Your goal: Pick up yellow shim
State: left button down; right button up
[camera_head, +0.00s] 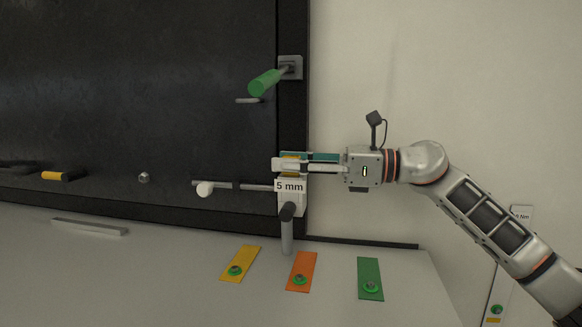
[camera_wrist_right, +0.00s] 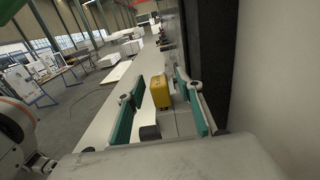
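A flat yellow shim (camera_head: 240,262) with a green round knob lies on the grey table at the front. My right gripper (camera_head: 290,163) is above and behind it, at the upright post of the dark frame. Its fingers are apart around the yellow top of a white block labelled "5 mm" (camera_head: 291,205). In the right wrist view a yellow block (camera_wrist_right: 160,92) stands between the teal fingers of the right gripper (camera_wrist_right: 158,84), with gaps on both sides. The right gripper looks open. My left gripper is not in view.
An orange plate (camera_head: 301,272) and a green plate (camera_head: 370,279), each with a knob, lie right of the yellow one. A grey handle (camera_head: 287,228) hangs below the labelled block. A green handle (camera_head: 268,81) juts out above. The table's left part is mostly clear.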

jog(key=shift+c, duration=0.3)
jog(key=c, duration=1)
jog(key=shift+o, duration=0.2)
jog(key=shift+r, duration=0.1)
